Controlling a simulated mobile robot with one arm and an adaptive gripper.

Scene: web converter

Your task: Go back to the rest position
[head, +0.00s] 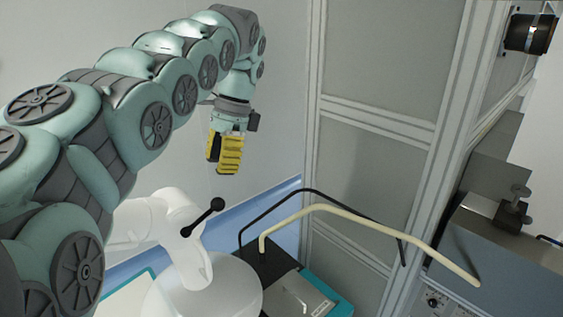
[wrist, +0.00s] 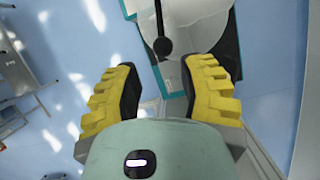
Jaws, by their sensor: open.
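My gripper (head: 226,153) has yellow ribbed fingers and hangs pointing down in the upper middle of the head view, in front of a pale wall. In the wrist view its two fingers (wrist: 161,92) stand apart with nothing between them. Below and beyond the fingers the wrist view shows the floor and a black rod with a round knob.
A grey framed cabinet (head: 375,165) stands right of my gripper. A cream bent tube (head: 365,220) and a black bent tube (head: 330,198) rise in front of it. A dark machine (head: 505,235) with a clamp stands at the right.

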